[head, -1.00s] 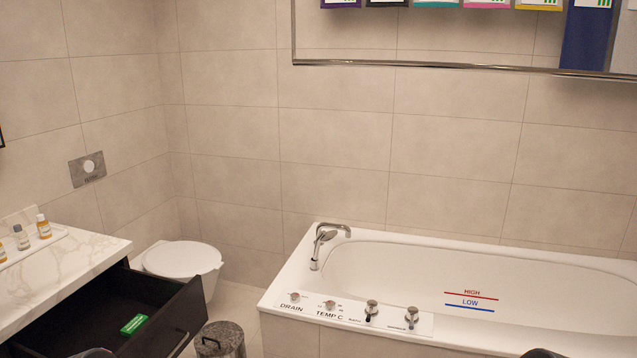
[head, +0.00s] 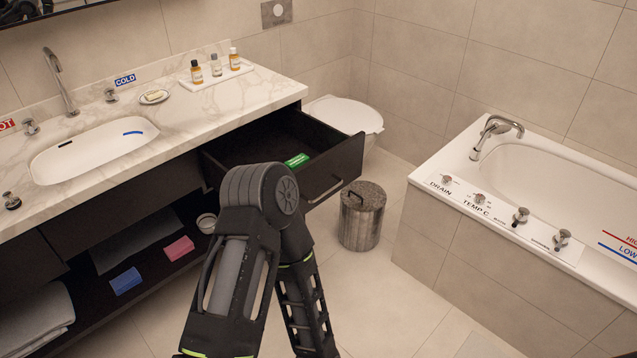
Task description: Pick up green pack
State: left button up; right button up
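The green pack (head: 297,160) is a small green box lying inside the open black drawer (head: 338,170) under the marble counter. My arm, bent at a dark elbow joint, rises in front of the drawer in the lower middle of the head view and covers part of the drawer front. No gripper fingers show, so neither gripper is in view. The green pack lies just above and to the right of the arm's joint in the picture, with its lower part close to the joint's edge.
A metal bin (head: 361,215) stands on the floor right of the drawer. The bathtub (head: 440,205) is at the right. A blue pack (head: 126,281) and a pink pack (head: 179,248) lie on the lower shelf.

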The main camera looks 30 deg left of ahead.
aim_at(295, 162)
jog(key=i+u, duration=0.1)
jog(key=u, duration=0.4)
jog(key=i+l+u, duration=0.35)
jog(key=i+l, duration=0.15)
jog(key=l, duration=0.15)
jog(key=i+l+u, duration=0.35)
jog(key=l, duration=0.45)
jog(key=i+l, duration=0.25)
jog(key=l, duration=0.1)
